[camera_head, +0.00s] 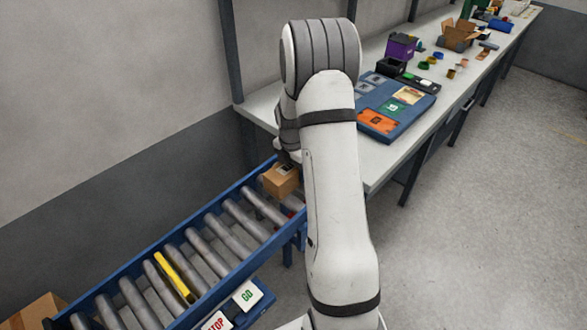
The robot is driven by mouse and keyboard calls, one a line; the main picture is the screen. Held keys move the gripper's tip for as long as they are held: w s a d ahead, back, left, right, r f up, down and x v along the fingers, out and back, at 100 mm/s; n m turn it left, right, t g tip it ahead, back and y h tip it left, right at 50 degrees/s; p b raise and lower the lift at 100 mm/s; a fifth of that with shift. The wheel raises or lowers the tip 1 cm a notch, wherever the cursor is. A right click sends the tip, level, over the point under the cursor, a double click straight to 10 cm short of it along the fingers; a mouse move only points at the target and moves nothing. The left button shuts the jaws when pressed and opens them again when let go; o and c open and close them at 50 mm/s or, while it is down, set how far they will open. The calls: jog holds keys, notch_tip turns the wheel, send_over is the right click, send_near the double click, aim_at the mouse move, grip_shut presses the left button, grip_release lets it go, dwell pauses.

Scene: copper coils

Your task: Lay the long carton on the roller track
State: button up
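A brown carton (280,181) shows at the far right end of the roller track (176,252), directly below the end of my arm. It has a dark patch on its top. I cannot tell whether it rests on the rollers or hangs just above them, and part of it may be hidden behind my arm. My gripper (286,161) is just above the carton, mostly hidden by my own arm. Its fingers cannot be made out, so I cannot tell whether it is shut on the carton.
A white bench (398,150) behind holds a blue tray (396,107) of coloured cards, a purple box (400,47) and an open carton (458,35). GO (247,295) and STOP (216,321) plates sit by the track's near side. Another carton (35,311) is at lower left. The right floor is clear.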

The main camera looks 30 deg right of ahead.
jog(key=shift+f, duration=0.2)
dwell(0.7)
jog(key=o, duration=1.3)
jog(key=r, duration=0.5)
jog(key=r+b, duration=0.1)
jog(key=r, duration=0.2)
jog(key=shift+s+a, duration=0.1)
jog(key=shift+a, duration=0.15)
